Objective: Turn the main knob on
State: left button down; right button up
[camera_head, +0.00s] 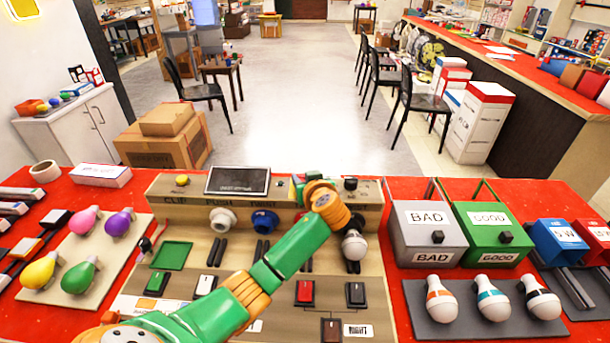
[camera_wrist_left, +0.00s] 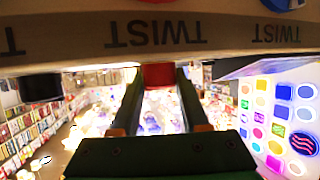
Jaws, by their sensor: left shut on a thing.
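The control panel (camera_head: 172,212) stands on the red table in front of me. My left arm reaches across it, and its gripper (camera_head: 300,185) is at the panel's upper edge, right of the dark screen (camera_head: 238,180). In the left wrist view my left gripper (camera_wrist_left: 160,82) is shut on a small red thing (camera_wrist_left: 159,74), seemingly the main knob, between its fingers. The panel's "TWIST" lettering (camera_wrist_left: 155,33) shows upside down above it. In the head view my wrist hides most of the knob, so its setting cannot be told. My right gripper is not in view.
A white bulb (camera_head: 354,245) sits at the panel's right socket. The grey BAD box (camera_head: 428,240) and green GOOD box (camera_head: 491,243) stand right, behind a tray with banded bulbs. Coloured bulbs lie left.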

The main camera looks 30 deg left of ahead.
pick_arm(q)
jog(key=m+t+h+p, duration=0.2)
jog(key=m+h+p, duration=0.1)
jog(key=m+t+h+p, duration=0.1)
jog(key=m+h+p, duration=0.1)
jog(key=shift+s+a+r, duration=0.1)
jog(key=shift+r, duration=0.2)
jog(key=shift+f+m+t+h+p, duration=0.1)
jog(key=shift+m+t+h+p, duration=0.4)
jog(key=shift+m+h, duration=0.55)
jog(key=shift+f+m+h, duration=0.1)
jog(key=shift+m+h, duration=0.25)
jog(key=shift+h, duration=0.1)
jog(key=shift+f+m+h+b, duration=0.25)
jog(key=shift+m+h+b, duration=0.65)
jog(key=shift+h+b, duration=0.15)
jog(key=shift+r+m+h+b, duration=0.15)
jog(key=shift+m+h+b, duration=0.45)
jog(key=shift+h+b, duration=0.2)
jog(key=shift+c, duration=2.1)
grip_release()
